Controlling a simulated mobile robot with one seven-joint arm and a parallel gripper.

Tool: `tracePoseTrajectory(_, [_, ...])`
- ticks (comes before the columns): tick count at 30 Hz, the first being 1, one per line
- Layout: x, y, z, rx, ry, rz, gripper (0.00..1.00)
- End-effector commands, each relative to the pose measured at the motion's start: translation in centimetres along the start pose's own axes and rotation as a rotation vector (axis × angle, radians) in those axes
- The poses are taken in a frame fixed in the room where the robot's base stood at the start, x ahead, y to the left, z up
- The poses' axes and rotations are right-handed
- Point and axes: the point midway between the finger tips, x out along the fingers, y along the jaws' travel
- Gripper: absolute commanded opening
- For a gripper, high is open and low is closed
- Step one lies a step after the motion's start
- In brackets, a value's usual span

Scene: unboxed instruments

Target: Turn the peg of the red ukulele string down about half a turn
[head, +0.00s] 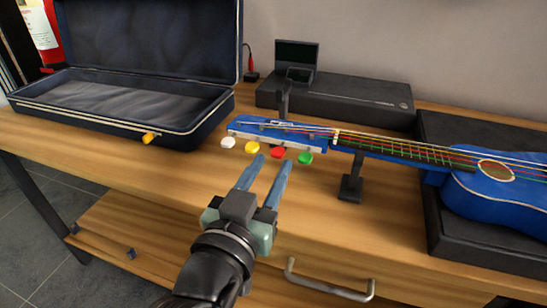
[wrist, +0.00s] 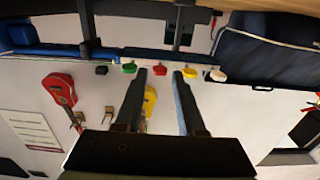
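The blue ukulele (head: 497,211) lies with its headstock (head: 243,129) toward the left. Along the headstock's near edge are a white peg (head: 228,143), a yellow peg (head: 252,147), the red peg (head: 278,153) and a green peg (head: 306,158). My gripper (head: 271,162) is open in front of the red peg. In the wrist view the red peg (wrist: 159,70) shows between the two fingertips, the green peg (wrist: 129,68) left of them and the yellow peg (wrist: 190,74) right. I see no finger touching the red peg. Whether it is between the pads or just beyond the tips is unclear.
An open dark case (head: 110,120) with a yellow latch stands left of the headstock. A dark box (head: 345,97) with small screens is behind it. A black neck stand (head: 351,187) is right of the pegs. The bench (head: 180,175) is clear before the case.

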Motion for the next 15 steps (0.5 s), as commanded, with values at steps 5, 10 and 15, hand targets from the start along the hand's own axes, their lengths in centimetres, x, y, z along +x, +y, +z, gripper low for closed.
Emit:
tracePoseTrajectory(5, [-4.3, -0.2, 0.0, -0.003, -0.003, -0.006, 0.39])
tracePoseTrajectory(10, [-7.7, -0.1, 0.0, -0.002, -0.003, -0.005, 0.39])
tracePoseTrajectory(15, [-9.7, -0.1, 0.0, -0.001, -0.002, -0.004, 0.39])
